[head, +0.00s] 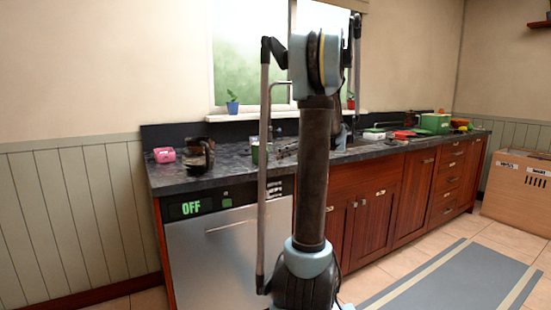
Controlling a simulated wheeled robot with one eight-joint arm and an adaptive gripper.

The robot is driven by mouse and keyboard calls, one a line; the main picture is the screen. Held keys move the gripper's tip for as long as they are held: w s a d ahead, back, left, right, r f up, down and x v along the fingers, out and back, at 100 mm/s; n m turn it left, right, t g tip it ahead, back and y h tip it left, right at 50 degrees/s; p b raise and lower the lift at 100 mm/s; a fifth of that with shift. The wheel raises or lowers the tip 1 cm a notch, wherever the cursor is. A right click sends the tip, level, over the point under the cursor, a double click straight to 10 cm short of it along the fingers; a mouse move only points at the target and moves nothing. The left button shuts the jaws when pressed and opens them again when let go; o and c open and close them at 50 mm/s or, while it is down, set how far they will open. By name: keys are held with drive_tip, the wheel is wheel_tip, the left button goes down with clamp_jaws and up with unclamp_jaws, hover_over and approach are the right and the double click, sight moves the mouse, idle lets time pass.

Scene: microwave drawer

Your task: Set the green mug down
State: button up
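A green, cup-like thing (257,152) shows on the dark counter (225,172), just left of my upright arm link. It looks like the green mug, but it is small and partly covered by a thin rod of my body. I cannot tell whether it rests on the counter or is held. My gripper is not visible; my own arm covers the middle of the view.
A pink object (164,155) and a dark pitcher-like object (199,154) stand at the counter's left end. A dishwasher (235,245) marked OFF is below. A green box (434,123) and other items crowd the far right counter. A cardboard box (517,190) stands right.

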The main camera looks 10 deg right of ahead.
drive_tip(key=v, duration=0.7)
drive_tip(key=shift+s+d, duration=0.15)
drive_tip(key=shift+d, duration=0.1)
drive_tip(key=s+a+f+m+g+h, duration=0.25)
drive_tip(key=s+a+f, duration=0.25)
drive_tip(key=s+a, duration=0.3)
drive_tip(key=s+a+f+m+g+h, duration=0.1)
drive_tip(key=s+a+f+m+h, duration=0.2)
drive_tip(key=s+a, duration=0.5)
drive_tip(key=s+d+f+m+h, duration=0.2)
drive_tip(key=s+f+m+h, duration=0.4)
drive_tip(key=s+f, duration=1.1)
drive_tip(key=shift+s+f+g, duration=0.35)
drive_tip(key=shift+s+g, duration=0.1)
drive_tip(key=shift+s, duration=0.7)
drive_tip(key=shift+m, duration=0.25)
